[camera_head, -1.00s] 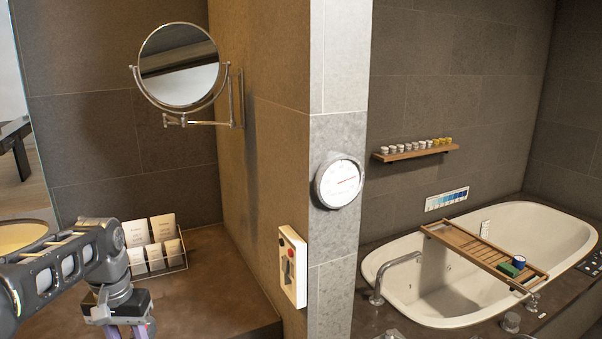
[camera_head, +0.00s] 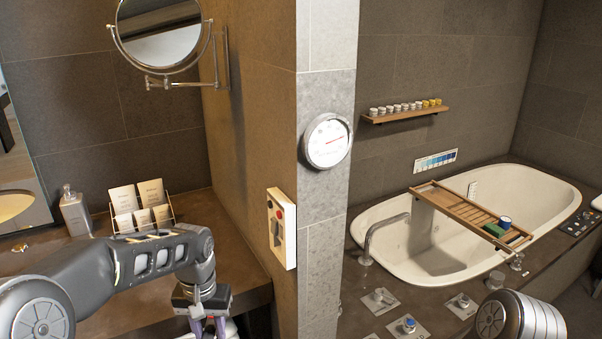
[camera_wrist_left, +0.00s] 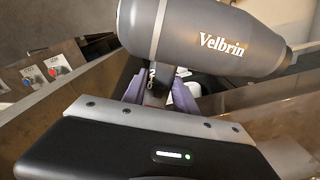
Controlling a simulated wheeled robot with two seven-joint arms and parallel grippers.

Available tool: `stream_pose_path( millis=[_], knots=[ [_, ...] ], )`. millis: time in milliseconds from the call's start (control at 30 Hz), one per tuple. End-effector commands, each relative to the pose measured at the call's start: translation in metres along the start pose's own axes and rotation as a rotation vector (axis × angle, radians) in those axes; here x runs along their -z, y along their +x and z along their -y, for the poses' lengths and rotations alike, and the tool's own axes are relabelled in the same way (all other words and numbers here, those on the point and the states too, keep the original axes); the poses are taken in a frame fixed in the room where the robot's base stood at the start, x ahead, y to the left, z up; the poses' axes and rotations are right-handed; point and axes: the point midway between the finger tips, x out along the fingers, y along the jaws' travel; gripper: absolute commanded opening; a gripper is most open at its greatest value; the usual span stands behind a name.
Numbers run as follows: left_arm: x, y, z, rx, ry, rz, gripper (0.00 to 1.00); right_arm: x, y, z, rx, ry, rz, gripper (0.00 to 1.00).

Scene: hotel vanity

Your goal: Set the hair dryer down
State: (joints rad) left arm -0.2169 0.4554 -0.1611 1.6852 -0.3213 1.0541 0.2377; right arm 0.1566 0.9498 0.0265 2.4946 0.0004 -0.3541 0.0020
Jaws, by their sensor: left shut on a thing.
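In the head view my left gripper (camera_head: 208,326) hangs at the bottom, by the front right corner of the brown counter (camera_head: 235,237). The held part of the dryer is mostly hidden by the gripper and the frame edge. My right gripper is out of view; only part of my right arm shows at the bottom right.
A card rack (camera_head: 141,213) and a soap bottle (camera_head: 75,210) stand at the back of the counter. A wall panel with a switch (camera_head: 281,228) is right of my left gripper. A bathtub (camera_head: 440,265) with a wooden tray (camera_head: 457,208) lies beyond the pillar.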

Motion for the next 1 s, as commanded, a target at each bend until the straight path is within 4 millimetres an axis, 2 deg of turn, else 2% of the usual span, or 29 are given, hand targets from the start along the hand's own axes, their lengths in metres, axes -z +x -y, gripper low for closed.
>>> stream_pose_path(
  millis=[500, 633, 767, 1000],
  knots=[
    [0.000, -0.001, 0.000, 0.000, 0.000, -0.001, 0.00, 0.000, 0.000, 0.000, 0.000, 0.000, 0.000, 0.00],
    [-0.001, 0.007, 0.000, 0.001, 0.001, 0.001, 0.00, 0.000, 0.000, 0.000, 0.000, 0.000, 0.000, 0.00],
    [-0.005, 0.038, 0.000, 0.005, 0.001, 0.005, 0.00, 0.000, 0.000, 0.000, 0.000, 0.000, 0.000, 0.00],
    [-0.029, 0.122, 0.000, 0.005, 0.002, 0.006, 0.00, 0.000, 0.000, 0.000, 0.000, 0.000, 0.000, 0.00]
  ],
)
